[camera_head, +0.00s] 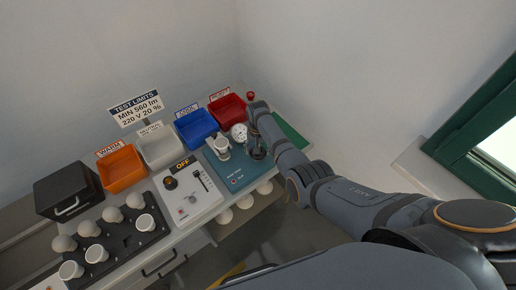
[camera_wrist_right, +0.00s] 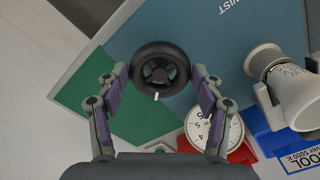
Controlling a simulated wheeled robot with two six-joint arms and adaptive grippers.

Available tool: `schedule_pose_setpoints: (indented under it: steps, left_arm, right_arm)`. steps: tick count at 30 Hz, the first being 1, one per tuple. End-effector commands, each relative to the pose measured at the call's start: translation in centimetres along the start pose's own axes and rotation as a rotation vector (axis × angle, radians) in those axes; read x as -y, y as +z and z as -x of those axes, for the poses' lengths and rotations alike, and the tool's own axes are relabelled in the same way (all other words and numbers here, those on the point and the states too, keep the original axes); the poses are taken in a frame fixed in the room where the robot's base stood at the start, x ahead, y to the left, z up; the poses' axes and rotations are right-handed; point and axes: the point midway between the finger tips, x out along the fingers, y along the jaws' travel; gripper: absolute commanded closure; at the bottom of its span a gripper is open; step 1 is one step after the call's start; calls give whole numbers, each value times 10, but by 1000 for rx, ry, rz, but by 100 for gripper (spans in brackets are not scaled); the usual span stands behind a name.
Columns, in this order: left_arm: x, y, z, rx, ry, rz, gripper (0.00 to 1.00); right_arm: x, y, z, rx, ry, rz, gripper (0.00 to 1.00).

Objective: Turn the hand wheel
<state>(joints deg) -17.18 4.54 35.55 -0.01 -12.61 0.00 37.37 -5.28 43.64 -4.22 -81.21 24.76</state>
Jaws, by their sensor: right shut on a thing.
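The hand wheel (camera_wrist_right: 143,62) is a black spoked ring on the blue bench panel, seen from above in the right wrist view. A small white mark lies at its lower rim. My right gripper (camera_wrist_right: 160,75) has its two fingers on opposite sides of the wheel and is shut on it. In the head view, my right gripper (camera_head: 257,143) reaches down to the panel's right end, where the dark wheel is mostly hidden. My left gripper is in neither view.
A white holder (camera_head: 221,148) and a round dial (camera_head: 239,132) stand left of the wheel. Red (camera_head: 227,112), blue (camera_head: 197,126), grey and orange (camera_head: 122,170) bins line the back. A control panel reading OFF (camera_head: 190,196) and a black bulb tray (camera_head: 118,236) lie further left.

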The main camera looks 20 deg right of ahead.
Motion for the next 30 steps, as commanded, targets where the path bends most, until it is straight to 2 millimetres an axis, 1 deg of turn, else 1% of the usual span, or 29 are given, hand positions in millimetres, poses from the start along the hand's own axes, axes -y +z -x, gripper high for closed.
schedule_pose_setpoints:
  steps: [9, 30]
  left_arm:
    - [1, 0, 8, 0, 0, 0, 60]
    - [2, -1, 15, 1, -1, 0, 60]
  right_arm:
    - [0, -2, 2, -4, -1, -299, 64]
    - [1, -3, 2, -5, -2, -965, 64]
